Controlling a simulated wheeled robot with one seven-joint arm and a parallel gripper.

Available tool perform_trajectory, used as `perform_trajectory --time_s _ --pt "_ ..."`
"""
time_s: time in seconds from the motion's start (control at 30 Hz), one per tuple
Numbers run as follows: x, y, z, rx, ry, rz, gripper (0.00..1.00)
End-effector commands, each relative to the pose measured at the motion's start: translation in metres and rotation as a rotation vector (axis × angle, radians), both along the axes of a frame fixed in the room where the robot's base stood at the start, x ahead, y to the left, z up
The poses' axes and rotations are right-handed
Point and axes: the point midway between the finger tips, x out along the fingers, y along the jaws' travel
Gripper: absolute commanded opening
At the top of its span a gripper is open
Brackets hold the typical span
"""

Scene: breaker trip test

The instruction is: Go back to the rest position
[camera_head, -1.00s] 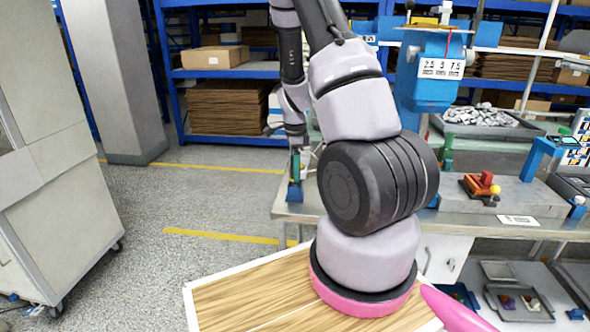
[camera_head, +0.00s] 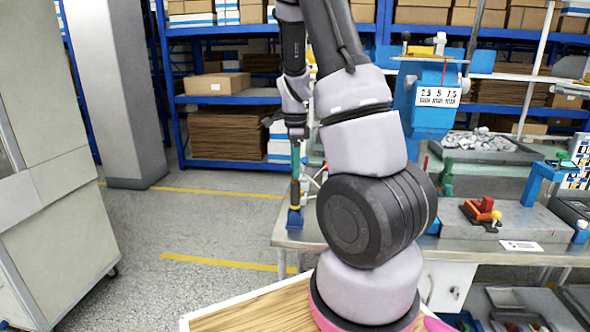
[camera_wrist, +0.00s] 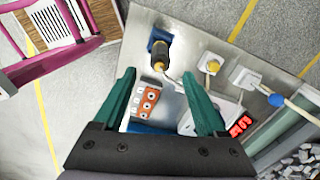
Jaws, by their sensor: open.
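My gripper (camera_wrist: 158,78) shows in the wrist view as two green fingers, spread apart with nothing held between them. In the head view my gripper (camera_head: 295,160) points down above the left end of the metal workbench (camera_head: 300,236). Below it in the wrist view are a black-and-yellow cylindrical part (camera_wrist: 160,56) in a blue holder and an orange block with several round holes (camera_wrist: 147,100). The block appears between the fingers in the picture, below them and apart. No rest position marker is visible.
A white box with a yellow plug (camera_wrist: 210,63), a blue-tipped cable (camera_wrist: 277,100) and a red display (camera_wrist: 240,126) are on the bench. A blue stand (camera_head: 430,105) is at the right. A grey cabinet (camera_head: 45,190) stands left; the floor between is clear.

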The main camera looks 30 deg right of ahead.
Motion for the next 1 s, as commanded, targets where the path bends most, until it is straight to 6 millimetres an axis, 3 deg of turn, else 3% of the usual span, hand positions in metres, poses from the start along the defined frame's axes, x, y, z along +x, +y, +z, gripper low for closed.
perform_trajectory --time_s 0.33,0.47,0.67,0.8,1.0 --pt "0.000 0.000 0.000 0.001 -0.001 0.001 0.74" --pt "-0.002 0.006 0.013 0.016 -0.026 0.045 0.74" --pt "-0.020 0.037 0.078 0.072 -0.156 0.301 0.74" --pt "-0.046 0.062 0.129 0.077 -0.276 0.540 0.74" --pt "-0.094 0.092 0.190 0.007 -0.437 0.887 0.74"
